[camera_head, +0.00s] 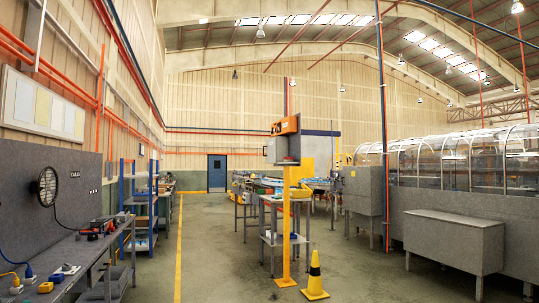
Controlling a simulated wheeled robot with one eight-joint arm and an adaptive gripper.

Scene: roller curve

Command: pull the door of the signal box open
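A grey box with an orange top part (285,148) is fixed high on a yellow post (286,222) near the middle of the head camera view; it looks like the signal box. A grey face shows on its left side and a small reddish patch near its lower edge. It is too small to tell which panel is the door, or whether that door is open or shut. My gripper and arm are not in view, so nothing of mine is seen touching the box.
A black and yellow cone (314,277) stands on the floor right of the post's foot. Workbenches stand behind the post. A cluttered bench (70,262) lines the left wall. A grey cabinet (455,240) stands at right. Open floor lies in front and along the yellow line.

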